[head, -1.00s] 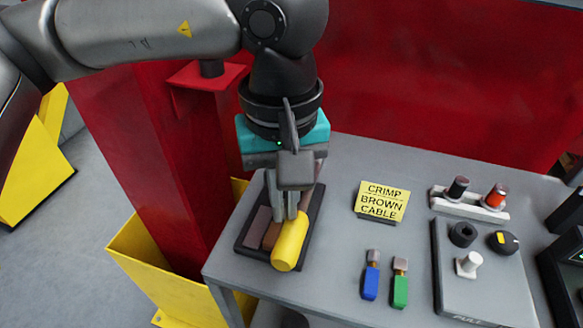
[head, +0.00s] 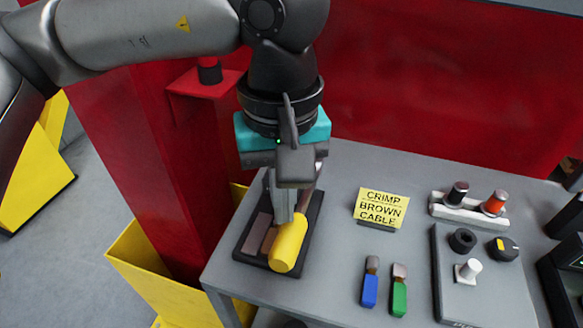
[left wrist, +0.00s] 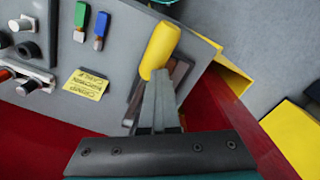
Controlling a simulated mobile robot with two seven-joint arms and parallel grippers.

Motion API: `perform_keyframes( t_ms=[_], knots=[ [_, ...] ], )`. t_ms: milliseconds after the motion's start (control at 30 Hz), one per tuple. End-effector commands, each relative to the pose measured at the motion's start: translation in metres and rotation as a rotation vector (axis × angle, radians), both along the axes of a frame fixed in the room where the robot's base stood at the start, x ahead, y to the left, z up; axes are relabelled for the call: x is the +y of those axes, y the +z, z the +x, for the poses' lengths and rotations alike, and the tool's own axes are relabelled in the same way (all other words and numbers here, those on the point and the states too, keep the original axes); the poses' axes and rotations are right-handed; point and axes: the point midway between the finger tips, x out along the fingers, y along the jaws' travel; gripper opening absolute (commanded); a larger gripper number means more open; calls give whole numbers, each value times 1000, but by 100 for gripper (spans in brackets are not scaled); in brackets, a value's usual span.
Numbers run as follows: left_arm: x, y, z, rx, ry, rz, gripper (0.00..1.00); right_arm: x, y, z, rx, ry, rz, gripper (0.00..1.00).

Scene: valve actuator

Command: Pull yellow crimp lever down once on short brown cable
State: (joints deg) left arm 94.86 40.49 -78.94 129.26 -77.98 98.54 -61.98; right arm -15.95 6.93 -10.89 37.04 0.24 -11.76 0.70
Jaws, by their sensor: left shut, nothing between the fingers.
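The yellow crimp lever (head: 289,245) lies along the right side of a dark crimp tool base (head: 249,258) on the grey table. It also shows in the left wrist view (left wrist: 160,46). A short brown piece (head: 269,240), which looks like the brown cable, lies in the base just left of the lever. My left gripper (head: 283,218) points down over the tool, its fingers shut and empty. The fingertips (left wrist: 158,76) are right at the upper end of the lever; I cannot tell whether they touch it. The gripper hides the rear of the tool.
A yellow sign (head: 381,208) reading "CRIMP BROWN CABLE" stands right of the tool. Blue (head: 370,290) and green (head: 399,297) pieces lie in front of it. A control panel (head: 490,300) with knobs is farther right. A red column (head: 165,180) rises beside the table's left edge.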

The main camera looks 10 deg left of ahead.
Motion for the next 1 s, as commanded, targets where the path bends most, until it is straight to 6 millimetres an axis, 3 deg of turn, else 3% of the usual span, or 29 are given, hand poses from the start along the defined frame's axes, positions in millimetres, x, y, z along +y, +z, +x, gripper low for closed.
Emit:
perform_keyframes(
  t_ms=[33,1000],
  knots=[
    [-1,-8,0,1,-1,-4,0,-8,-9,10,-7,3,-14,50],
    [0,47,0,1,0,0,0,19,22,-21,43,9,19,50]
  ],
)
